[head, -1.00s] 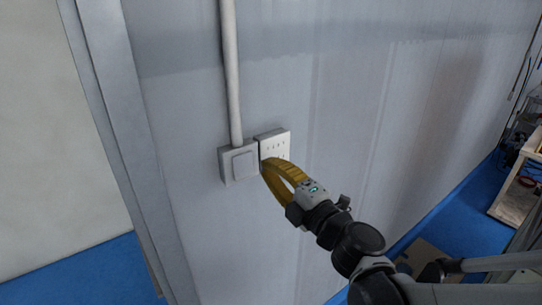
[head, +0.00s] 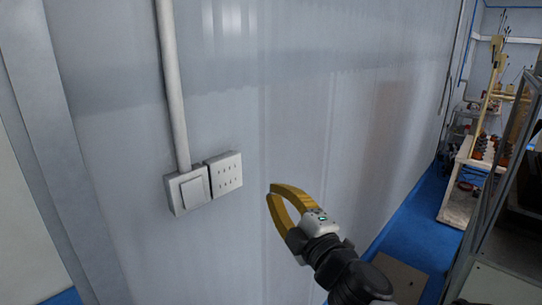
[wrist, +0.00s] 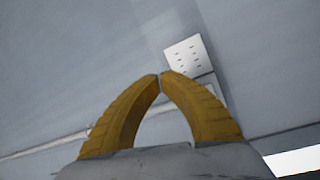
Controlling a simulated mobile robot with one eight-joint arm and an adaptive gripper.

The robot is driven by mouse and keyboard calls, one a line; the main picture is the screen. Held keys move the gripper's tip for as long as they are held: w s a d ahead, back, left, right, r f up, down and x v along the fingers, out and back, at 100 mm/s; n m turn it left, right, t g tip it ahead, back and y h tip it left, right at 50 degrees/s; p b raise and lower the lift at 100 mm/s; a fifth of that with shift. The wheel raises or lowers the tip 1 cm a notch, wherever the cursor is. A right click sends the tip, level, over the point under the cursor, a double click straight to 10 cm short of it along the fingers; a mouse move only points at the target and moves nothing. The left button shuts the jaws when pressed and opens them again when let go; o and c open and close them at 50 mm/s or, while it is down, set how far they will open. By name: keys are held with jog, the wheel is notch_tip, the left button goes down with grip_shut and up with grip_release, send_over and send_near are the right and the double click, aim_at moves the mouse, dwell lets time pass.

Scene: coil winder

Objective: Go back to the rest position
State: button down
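My gripper (head: 271,191) has yellow fingers and stands in front of the wall, to the right of the light switch (head: 189,190) and the socket plate (head: 225,175) in the head view. It is clear of both. In the wrist view the two fingertips (wrist: 161,75) meet, with nothing between them. The socket plate also shows there (wrist: 187,57), beyond the fingertips. The switch is mostly hidden behind the right finger in that view.
A grey wall (head: 300,110) fills most of the head view, with a white conduit (head: 172,80) running down to the switch. Blue floor (head: 415,225) lies at the right. Wooden shelving (head: 462,190) with small parts and a dark-framed machine (head: 505,215) stand at the far right.

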jog(key=s+d+f+m+g+h+b, duration=0.1)
jog(key=s+d+f+m+h+b, duration=0.1)
jog(key=d+f+m+h+b, duration=1.05)
jog(key=s+d+f+m+g+y+b, duration=0.1)
jog(key=s+d+f+m+g+b, duration=0.1)
jog(key=s+f, duration=0.3)
jog(key=s+d+f+m+g+y+b, duration=0.1)
jog(key=s+f, duration=0.4)
jog(key=f, duration=0.7)
jog(key=s+d+f+m+g+y+b, duration=0.1)
jog(key=s+d+f+m+g+b, duration=0.3)
jog(key=f, duration=0.4)
jog(key=shift+s+d+f+m+g, duration=0.25)
jog(key=shift+s+d+m+g, duration=0.15)
jog(key=shift+s+m+g, duration=0.3)
